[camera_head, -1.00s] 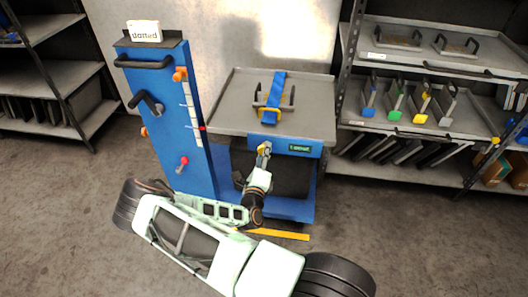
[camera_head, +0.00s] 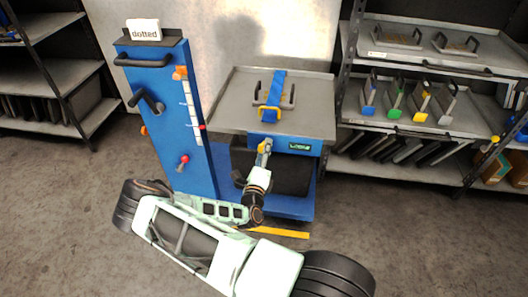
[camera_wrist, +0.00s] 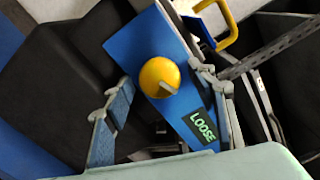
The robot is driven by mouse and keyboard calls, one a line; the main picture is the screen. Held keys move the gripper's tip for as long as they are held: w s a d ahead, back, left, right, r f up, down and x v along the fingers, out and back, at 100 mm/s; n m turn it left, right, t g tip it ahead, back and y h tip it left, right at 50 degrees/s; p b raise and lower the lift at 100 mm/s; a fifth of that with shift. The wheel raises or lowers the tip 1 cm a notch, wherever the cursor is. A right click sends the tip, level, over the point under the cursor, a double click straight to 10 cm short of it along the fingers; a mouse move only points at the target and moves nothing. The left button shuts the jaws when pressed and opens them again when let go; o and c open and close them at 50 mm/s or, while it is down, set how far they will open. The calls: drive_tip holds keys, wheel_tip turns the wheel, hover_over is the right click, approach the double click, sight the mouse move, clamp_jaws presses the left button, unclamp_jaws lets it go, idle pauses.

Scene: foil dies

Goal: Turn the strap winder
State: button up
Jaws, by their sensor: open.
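The strap winder is a round yellow knob (camera_wrist: 160,77) with a pale pointer, on a blue panel (camera_wrist: 150,42) whose display (camera_wrist: 202,126) reads LOOSE. The panel (camera_head: 296,145) is on the front edge of a grey-topped cart. A blue strap (camera_head: 274,88) runs over the cart top through a yellow buckle (camera_head: 269,114). My gripper (camera_head: 264,146) is open in front of the panel. In the wrist view its fingers (camera_wrist: 164,85) stand on either side of the knob, apart from it as far as I can tell.
A blue cabinet (camera_head: 166,115) with handles, a gauge strip and a card reading "dotted" (camera_head: 144,30) stands left of the cart. Shelves with trays (camera_head: 445,35) and coloured-handled dies (camera_head: 420,100) are at right. Grey shelving (camera_head: 55,75) is at left. Floor in front is clear.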

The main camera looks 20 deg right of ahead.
drive_tip(key=v, duration=1.2)
drive_tip(key=shift+c, duration=0.2)
